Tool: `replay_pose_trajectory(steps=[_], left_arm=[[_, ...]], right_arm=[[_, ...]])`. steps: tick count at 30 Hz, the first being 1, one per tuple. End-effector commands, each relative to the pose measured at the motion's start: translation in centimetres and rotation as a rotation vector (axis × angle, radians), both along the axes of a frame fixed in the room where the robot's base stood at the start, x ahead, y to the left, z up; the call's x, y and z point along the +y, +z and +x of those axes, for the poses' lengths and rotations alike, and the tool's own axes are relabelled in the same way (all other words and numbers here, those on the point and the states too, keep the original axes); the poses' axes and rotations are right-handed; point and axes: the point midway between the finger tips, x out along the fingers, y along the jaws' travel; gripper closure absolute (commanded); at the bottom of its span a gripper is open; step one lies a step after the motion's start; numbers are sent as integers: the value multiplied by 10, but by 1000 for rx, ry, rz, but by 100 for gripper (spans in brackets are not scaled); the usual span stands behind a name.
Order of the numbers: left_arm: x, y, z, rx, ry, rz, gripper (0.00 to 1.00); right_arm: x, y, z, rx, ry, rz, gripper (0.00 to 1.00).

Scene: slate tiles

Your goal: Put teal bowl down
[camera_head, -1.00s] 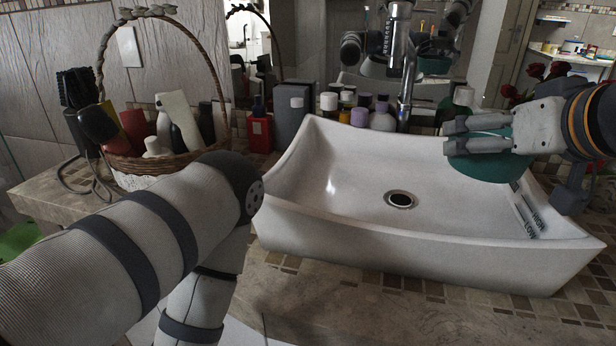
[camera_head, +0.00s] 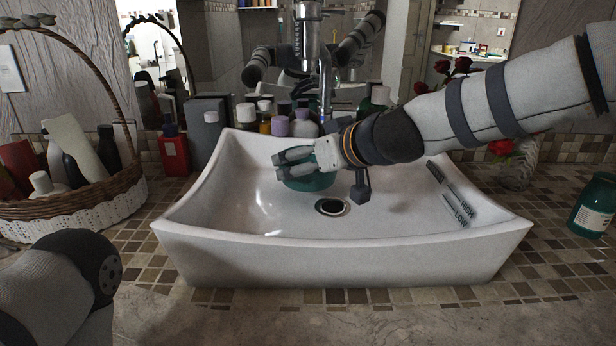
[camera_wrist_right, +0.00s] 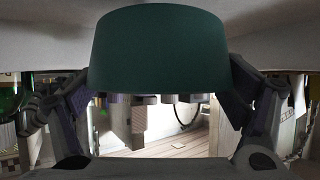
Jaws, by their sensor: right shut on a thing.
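The teal bowl (camera_head: 306,182) is in my right gripper (camera_head: 292,165), over the left half of the white sink basin (camera_head: 330,246), left of the drain. The fingers hide much of the bowl in the head view. In the right wrist view the bowl (camera_wrist_right: 160,50) fills the upper middle, with a finger at each side of it. Whether the bowl touches the sink bottom cannot be told. Of my left arm only a link shows at the lower left; its gripper is out of view.
A wicker basket (camera_head: 120,190) with bottles stands left of the sink. Several bottles (camera_head: 281,125) line the back edge. A teal jar (camera_head: 592,205) and a vase with red roses (camera_head: 518,165) stand at the right. The front counter (camera_head: 330,325) is clear.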

Motion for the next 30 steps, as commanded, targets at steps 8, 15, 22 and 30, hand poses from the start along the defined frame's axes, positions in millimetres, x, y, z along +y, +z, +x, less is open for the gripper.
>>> replay_pose_trajectory(steps=[8,15,22,30], left_arm=[[0,-9,-9,32,0,1,62],[0,-9,-9,31,-1,0,62],[0,-9,-9,32,-1,0,62],[0,-8,-8,28,-1,1,62]], right_arm=[[2,-38,5,0,0,1,41],[2,-37,5,-2,-1,1,41],[2,-38,5,-3,-1,0,0],[2,-34,5,-5,-1,0,0]])
